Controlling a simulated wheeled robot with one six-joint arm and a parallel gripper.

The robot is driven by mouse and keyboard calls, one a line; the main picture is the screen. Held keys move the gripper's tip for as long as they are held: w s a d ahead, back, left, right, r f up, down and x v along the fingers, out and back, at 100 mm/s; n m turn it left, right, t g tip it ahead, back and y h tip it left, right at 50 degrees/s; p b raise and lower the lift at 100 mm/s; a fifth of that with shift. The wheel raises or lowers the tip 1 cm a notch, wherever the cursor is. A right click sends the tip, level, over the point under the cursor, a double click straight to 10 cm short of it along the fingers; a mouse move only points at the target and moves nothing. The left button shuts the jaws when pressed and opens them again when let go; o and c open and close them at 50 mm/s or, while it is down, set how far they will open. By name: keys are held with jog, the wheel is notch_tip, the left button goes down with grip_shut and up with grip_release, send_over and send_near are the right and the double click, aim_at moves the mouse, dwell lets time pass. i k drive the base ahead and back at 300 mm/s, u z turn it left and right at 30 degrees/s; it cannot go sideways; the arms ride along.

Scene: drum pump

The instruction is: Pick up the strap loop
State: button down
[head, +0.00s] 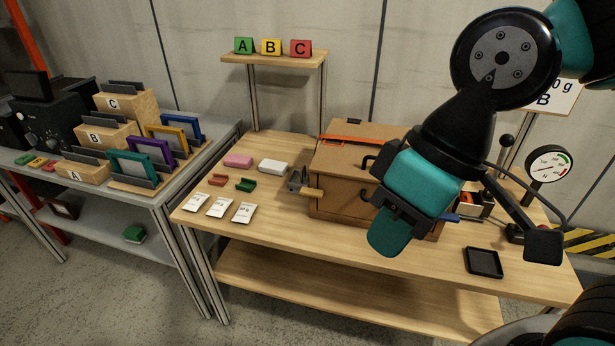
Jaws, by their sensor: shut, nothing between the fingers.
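I cannot surely make out a strap loop. An orange strap-like strip (347,140) lies across the top of the brown wooden box (335,186) on the table; whether it forms a loop cannot be told. My gripper (384,238) is shut and empty. In the picture it is in front of the box's right part and hides some of it. It is to the right of and below the orange strip, apart from it in the picture.
A grey bench (150,192) with frames stands left.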

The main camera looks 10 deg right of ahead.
aim_at(302, 179)
jog(key=u, duration=0.5)
jog(key=k, duration=0.55)
jog(key=u, duration=0.9)
jog(key=i, duration=1.55)
jog(key=z, duration=1.1)
jog(key=i, duration=0.95)
jog(key=z, duration=0.9)
